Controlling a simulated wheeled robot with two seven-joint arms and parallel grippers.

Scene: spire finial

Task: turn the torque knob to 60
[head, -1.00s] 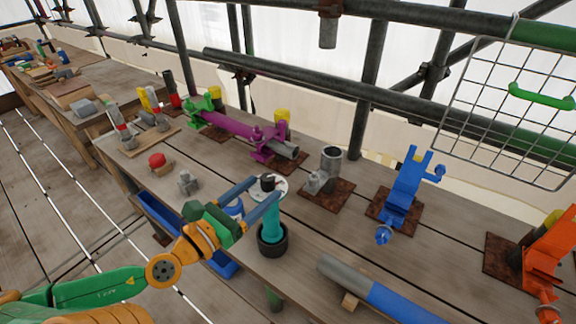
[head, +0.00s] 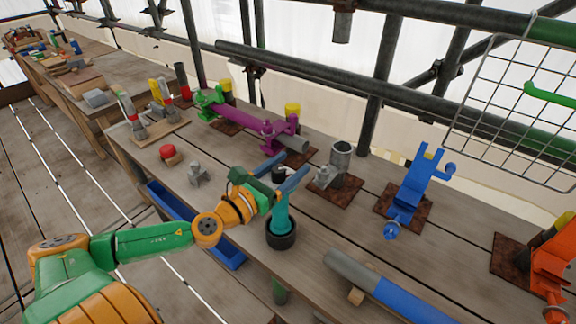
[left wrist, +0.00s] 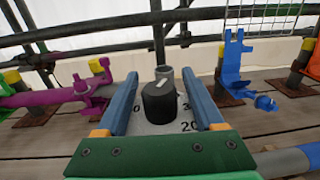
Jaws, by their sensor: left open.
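The torque knob (left wrist: 159,103) is a black cylinder with a white mark on its top, in the middle of the left wrist view. It sits on a pale dial plate (left wrist: 165,128); "20" shows at its near right, other figures are partly hidden. In the head view the knob (head: 278,176) tops a teal tool (head: 281,214) standing in a dark round holder (head: 281,238). My left gripper (head: 296,162) is open, its blue fingers on either side of the knob with a gap showing at each side. It also shows in the left wrist view (left wrist: 160,74). My right gripper is out of view.
A magenta clamp (head: 262,128), a grey upright tube (head: 341,158) and a blue clamp (head: 410,190) stand behind and to the right. A grey and blue pipe (head: 390,290) lies in front. A red button (head: 167,150) is at the left. Scaffold bars run behind.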

